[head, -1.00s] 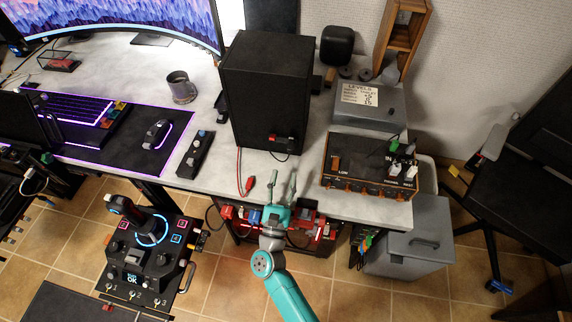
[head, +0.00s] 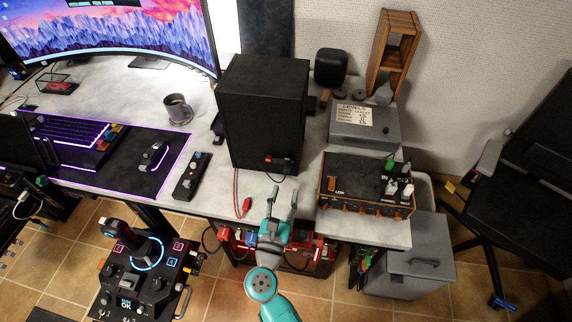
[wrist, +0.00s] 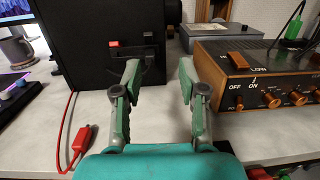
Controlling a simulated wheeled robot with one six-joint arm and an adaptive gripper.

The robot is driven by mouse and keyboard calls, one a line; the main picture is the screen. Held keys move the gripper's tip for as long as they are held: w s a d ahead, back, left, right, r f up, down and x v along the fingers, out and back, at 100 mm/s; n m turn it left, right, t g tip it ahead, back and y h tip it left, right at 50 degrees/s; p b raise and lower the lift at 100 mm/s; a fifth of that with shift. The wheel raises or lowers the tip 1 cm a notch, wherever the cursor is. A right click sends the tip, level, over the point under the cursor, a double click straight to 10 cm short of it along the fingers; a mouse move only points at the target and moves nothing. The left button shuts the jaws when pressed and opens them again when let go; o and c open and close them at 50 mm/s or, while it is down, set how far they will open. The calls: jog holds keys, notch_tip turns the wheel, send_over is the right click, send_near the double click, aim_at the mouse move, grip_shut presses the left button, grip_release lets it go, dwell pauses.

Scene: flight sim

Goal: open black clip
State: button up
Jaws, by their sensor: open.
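A black speaker-like box (head: 262,118) stands on the desk, its terminal panel facing my gripper. Low on that face is a red clip (wrist: 119,44) with a small black clip (wrist: 149,39) just to its right; dark detail makes the black clip hard to read. In the head view the red and black parts (head: 278,160) show small at the box's lower right. My gripper (wrist: 158,82) is open and empty in front of the box, its fingers pointing towards the panel, apart from it. In the head view my gripper (head: 282,205) is over the desk's front edge.
A red plug on a red cable (head: 247,206) lies on the desk left of my gripper. An orange-and-black amplifier (head: 366,186) with knobs stands close to the right. A grey box (head: 365,128) is behind it. Bare desk lies between gripper and speaker box.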

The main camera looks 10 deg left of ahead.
aim_at(287, 159)
jog(key=shift+n+g+y, duration=0.4)
jog(key=shift+g+y, duration=0.2)
jog(key=w, duration=0.3)
jog(key=w+r, duration=0.1)
jog(key=w, duration=0.2)
jog(key=w+a, duration=0.1)
jog(key=w, duration=0.3)
jog(key=shift+r, duration=0.3)
grip_shut()
